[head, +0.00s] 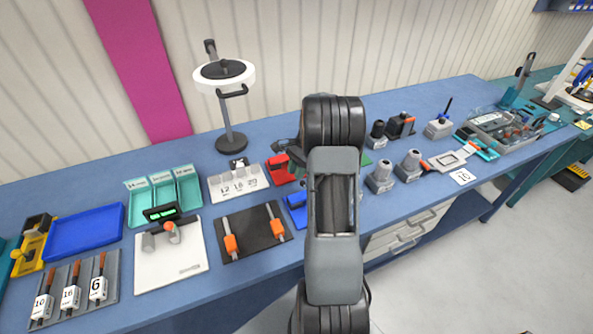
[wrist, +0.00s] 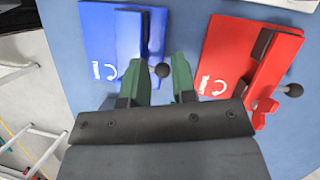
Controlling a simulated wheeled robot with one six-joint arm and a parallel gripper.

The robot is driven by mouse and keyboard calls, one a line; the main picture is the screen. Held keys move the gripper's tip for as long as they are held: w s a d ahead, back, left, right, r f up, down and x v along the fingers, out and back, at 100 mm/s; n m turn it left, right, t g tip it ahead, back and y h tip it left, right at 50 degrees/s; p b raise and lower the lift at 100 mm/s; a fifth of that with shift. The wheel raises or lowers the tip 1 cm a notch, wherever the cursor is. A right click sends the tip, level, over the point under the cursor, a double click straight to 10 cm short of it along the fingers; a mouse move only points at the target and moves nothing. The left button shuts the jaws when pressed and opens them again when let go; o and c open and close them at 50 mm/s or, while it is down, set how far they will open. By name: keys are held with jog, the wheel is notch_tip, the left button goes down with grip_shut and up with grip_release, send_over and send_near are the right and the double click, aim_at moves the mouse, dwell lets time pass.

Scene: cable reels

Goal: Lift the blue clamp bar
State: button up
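The blue clamp lies on the blue bench, with a flat base plate (wrist: 98,40) and a raised blue clamp bar (wrist: 129,38). A dark ball-ended lever (wrist: 162,71) sticks out from its right side. My gripper (wrist: 158,62) is open, with its two green fingers apart. The ball shows between the fingertips, nearer the left finger; I cannot tell whether they touch. The left finger overlaps the near end of the bar in the picture. In the head view part of the blue clamp (head: 297,208) shows left of my arm, which hides the rest and my gripper.
A red clamp (wrist: 225,45) with its own ball lever (wrist: 291,90) lies to the right in the wrist view. In the head view, a black mat (head: 248,228) with orange pieces and a white numbered block (head: 238,183) stand left of the blue clamp.

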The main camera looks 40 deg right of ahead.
jog(key=shift+o, duration=0.8)
jog(key=b+v, duration=0.1)
jog(key=v, duration=1.2)
jog(key=shift+r+b, duration=0.35)
jog(key=shift+r, duration=0.05)
jog(key=shift+d, duration=0.1)
